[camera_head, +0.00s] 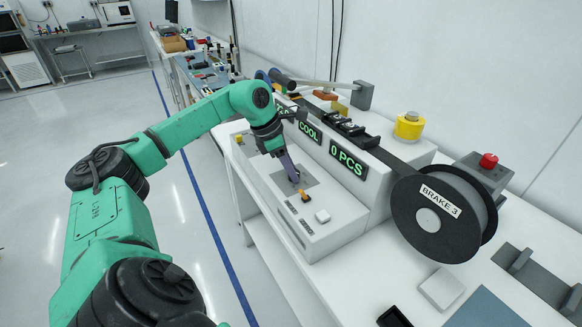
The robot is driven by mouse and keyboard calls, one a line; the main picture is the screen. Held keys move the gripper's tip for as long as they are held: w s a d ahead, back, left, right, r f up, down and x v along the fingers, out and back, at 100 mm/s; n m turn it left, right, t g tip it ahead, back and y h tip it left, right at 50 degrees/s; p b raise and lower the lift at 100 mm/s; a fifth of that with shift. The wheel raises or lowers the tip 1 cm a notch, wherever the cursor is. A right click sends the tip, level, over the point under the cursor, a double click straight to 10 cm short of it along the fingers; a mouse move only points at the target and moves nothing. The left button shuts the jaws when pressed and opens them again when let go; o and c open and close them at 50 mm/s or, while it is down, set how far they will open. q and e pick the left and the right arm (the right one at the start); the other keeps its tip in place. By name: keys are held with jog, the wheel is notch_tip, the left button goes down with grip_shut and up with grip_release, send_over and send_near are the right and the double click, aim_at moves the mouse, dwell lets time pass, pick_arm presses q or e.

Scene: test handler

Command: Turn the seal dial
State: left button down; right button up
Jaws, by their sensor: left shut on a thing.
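My left arm reaches in from the left to the sloped front panel (270,192) of the white test handler. My left gripper (294,179) points down at a grey plate (312,180) on that panel and is shut on the seal dial there. The dial itself is mostly hidden by the fingers, so its angle cannot be told. My right gripper is not in view.
Displays reading COOL (310,132) and 0 PCS (347,161) stand behind. A large black reel (437,215), a yellow knob (409,125) and a red button (489,160) are to the right.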

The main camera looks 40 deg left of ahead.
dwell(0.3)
pick_arm(q)
jog(key=c, duration=0.5)
grip_release()
jog(key=shift+r, duration=0.1)
jog(key=shift+a+r, duration=0.1)
jog(key=shift+r, duration=0.2)
jog(key=p+v, duration=0.2)
jog(key=v, duration=1.1)
jog(key=shift+s+r, duration=0.2)
jog(key=shift+r, duration=0.15)
